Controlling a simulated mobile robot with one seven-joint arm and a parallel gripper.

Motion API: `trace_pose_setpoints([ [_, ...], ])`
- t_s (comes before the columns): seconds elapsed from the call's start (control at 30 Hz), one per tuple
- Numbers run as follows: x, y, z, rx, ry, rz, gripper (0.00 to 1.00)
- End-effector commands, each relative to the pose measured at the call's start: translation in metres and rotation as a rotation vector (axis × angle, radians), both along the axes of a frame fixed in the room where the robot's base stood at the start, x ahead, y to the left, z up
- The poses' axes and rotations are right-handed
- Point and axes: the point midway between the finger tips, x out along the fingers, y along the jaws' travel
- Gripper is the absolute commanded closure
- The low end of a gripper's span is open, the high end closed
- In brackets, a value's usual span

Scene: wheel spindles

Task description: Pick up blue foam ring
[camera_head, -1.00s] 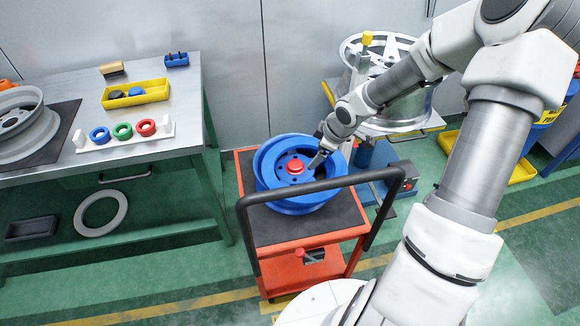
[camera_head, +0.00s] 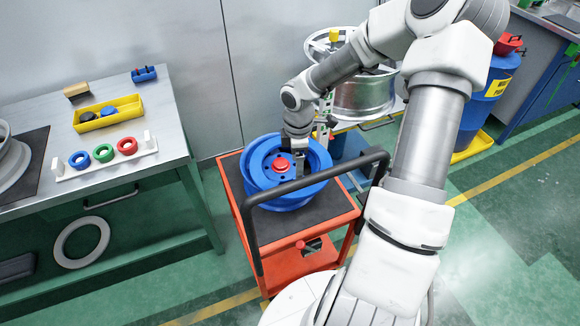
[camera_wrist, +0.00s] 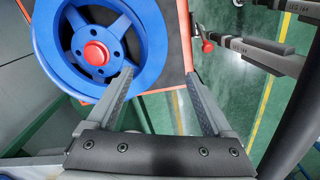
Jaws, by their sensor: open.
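The blue foam ring (camera_head: 79,160) lies at the left end of a white rack (camera_head: 105,164) on the workbench at the left of the head view, beside a green ring (camera_head: 103,153) and a red ring (camera_head: 127,146). My gripper (camera_head: 299,165) is over the orange cart, above the blue wheel (camera_head: 262,166), far to the right of the ring. In the wrist view my gripper (camera_wrist: 160,82) has its two fingers apart with nothing between them. The blue foam ring does not show in the wrist view.
The orange cart (camera_head: 233,177) with a black handle stands right of the workbench (camera_head: 160,130). The blue wheel on it has a red centre cap (camera_head: 281,165). A yellow tray (camera_head: 134,104) and a blue holder (camera_head: 144,74) lie behind the rings. A silver wheel (camera_head: 366,95) stands behind the cart.

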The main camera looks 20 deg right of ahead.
Motion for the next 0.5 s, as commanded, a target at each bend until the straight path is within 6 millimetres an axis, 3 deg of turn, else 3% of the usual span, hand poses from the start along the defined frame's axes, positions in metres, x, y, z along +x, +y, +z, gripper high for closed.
trace_pose_setpoints([
  [0.03, 0.0, 0.001, -0.015, 0.003, 0.002, 0.003, 0.15],
  [0.2, 0.0, 0.001, -0.049, 0.003, 0.001, 0.001, 0.15],
  [0.5, 0.001, 0.0, -0.074, 0.0, -0.001, 0.001, 0.15],
])
